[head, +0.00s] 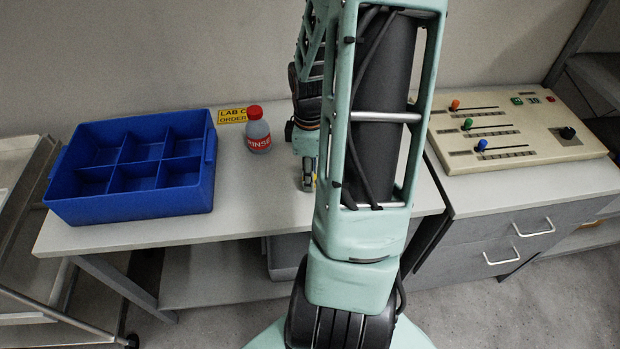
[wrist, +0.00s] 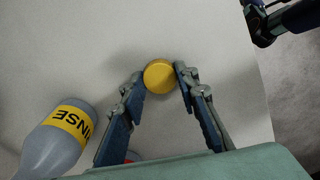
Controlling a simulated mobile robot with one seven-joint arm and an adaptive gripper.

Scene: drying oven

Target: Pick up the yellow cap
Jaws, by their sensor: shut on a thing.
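The yellow cap (wrist: 159,80) is a small round disc, seen from above in the wrist view over the pale table surface. My gripper (wrist: 160,73) has its two fingertips on either side of the cap and is shut on it. I cannot tell whether the cap touches the table. In the head view my gripper (head: 308,178) is low over the table, mostly hidden by my arm, and the cap cannot be made out clearly there.
A grey bottle with a yellow RINSE label (wrist: 60,140) is at lower left in the wrist view. A red-capped bottle (head: 257,137) stands beside a blue divided tray (head: 130,211). A control panel (head: 515,130) with coloured sliders is at right. Table front is clear.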

